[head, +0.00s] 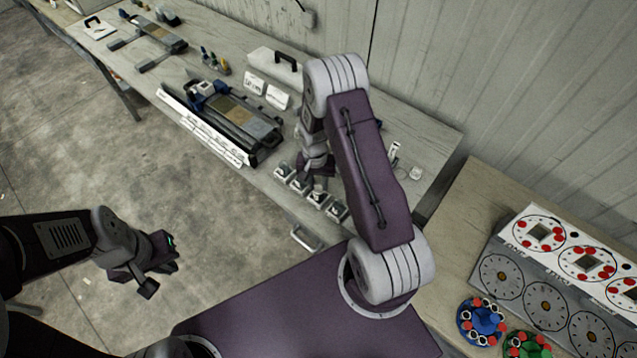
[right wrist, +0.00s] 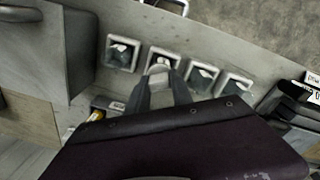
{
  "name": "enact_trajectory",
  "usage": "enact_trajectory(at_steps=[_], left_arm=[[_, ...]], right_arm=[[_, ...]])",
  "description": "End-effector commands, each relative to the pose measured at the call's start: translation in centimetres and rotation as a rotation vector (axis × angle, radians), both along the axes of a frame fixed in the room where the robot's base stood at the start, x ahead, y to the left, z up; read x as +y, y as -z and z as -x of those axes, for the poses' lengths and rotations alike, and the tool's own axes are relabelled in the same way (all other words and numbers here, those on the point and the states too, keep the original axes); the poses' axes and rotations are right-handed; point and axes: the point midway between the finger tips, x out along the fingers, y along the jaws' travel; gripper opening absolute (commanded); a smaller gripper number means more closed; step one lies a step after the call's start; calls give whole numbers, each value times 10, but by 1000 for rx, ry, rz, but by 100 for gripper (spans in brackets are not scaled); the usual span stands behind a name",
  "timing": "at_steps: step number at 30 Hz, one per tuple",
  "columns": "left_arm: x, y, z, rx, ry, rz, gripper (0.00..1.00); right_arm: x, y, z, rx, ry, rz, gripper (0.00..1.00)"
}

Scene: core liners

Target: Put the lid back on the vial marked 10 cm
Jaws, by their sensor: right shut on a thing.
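A row of small square holders (right wrist: 121,53) stands on the bench, with small pale pieces in them; it also shows in the head view (head: 337,211). My right gripper (right wrist: 166,82) is over the row, its fingers pointing at the second holder from the left in the right wrist view. It is shut on a small pale piece that looks like the lid (right wrist: 158,69). The lid's contact with what is below is unclear. I cannot read a 10 cm mark. In the head view my right gripper (head: 318,182) is partly hidden by its arm. My left gripper (head: 151,272) is open and empty over the floor.
Small white items (head: 415,174) are at the bench's right end. A dial panel (head: 545,300) is on another table at the right.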

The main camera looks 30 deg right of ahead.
Motion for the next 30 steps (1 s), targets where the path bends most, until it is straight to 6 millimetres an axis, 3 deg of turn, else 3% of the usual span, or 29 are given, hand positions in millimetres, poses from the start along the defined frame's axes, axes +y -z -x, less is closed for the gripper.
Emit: enact_trajectory(at_steps=[9, 10, 12, 19, 20, 22, 30], left_arm=[[0, 0, 0, 0, 0, 0, 0], [0, 0, 0, 0, 0, 0, 0], [0, 0, 0, 0, 0, 0, 0], [0, 1, 0, 0, 0, 0, 0], [0, 1, 0, 0, 0, 0, 0], [0, 1, 0, 0, 0, 0, 0], [0, 0, 0, 0, 0, 0, 0]], right_arm=[[0, 0, 0, 0, 0, 0, 0], [0, 0, 0, 0, 0, 0, 33], [0, 0, 0, 0, 0, 0, 52], [0, 0, 0, 0, 0, 0, 52], [0, 0, 0, 0, 0, 0, 55], [0, 0, 0, 0, 0, 0, 74], [0, 0, 0, 0, 0, 0, 74]])
